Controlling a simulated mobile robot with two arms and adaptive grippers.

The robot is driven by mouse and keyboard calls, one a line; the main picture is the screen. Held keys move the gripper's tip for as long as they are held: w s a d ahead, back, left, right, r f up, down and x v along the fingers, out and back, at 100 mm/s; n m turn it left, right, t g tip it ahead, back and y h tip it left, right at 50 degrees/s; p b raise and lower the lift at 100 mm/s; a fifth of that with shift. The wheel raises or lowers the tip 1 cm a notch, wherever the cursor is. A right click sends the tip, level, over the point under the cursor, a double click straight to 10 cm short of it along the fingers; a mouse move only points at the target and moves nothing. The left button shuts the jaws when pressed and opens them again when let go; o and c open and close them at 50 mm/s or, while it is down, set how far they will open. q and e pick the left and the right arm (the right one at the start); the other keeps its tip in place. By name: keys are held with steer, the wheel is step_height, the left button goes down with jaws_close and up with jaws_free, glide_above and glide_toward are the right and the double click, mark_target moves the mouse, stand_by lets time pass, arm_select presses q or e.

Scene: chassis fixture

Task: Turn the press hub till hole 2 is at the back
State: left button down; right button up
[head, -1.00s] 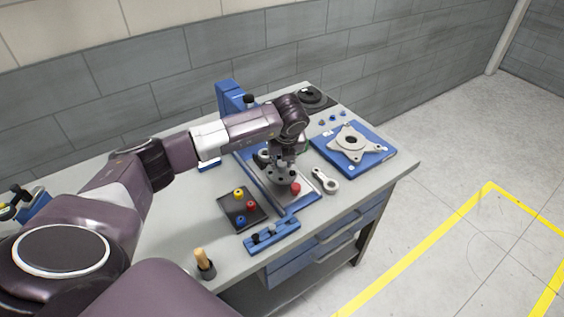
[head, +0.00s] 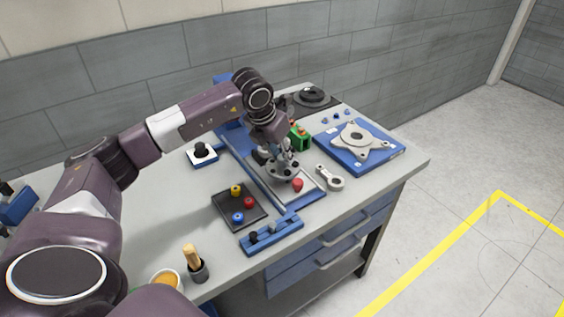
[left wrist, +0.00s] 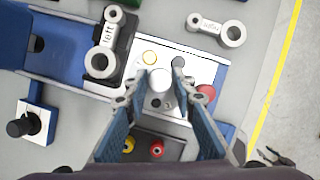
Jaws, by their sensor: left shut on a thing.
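A dark shape at the lower right of that view may be my right gripper (left wrist: 276,157).
A red knob (head: 298,185) is close beside the hub. A grey link (head: 330,178) lies to its right, and a green block (head: 300,138) is behind. A dark tray (head: 228,208) with coloured pegs is in front. A blue fixture (head: 372,154) stands right.

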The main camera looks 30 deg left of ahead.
arm_select(q)
steer(key=shift+a+m+h+b, duration=0.15)
steer(key=shift+m+h+b, duration=0.35)
steer(key=shift+m, duration=0.7)
steer(key=shift+m+h, duration=0.4)
steer(key=shift+m, duration=0.7)
steer(key=shift+g, duration=0.3)
steer(key=c, duration=1.6)
jaws_free()
steer(key=v, duration=1.2)
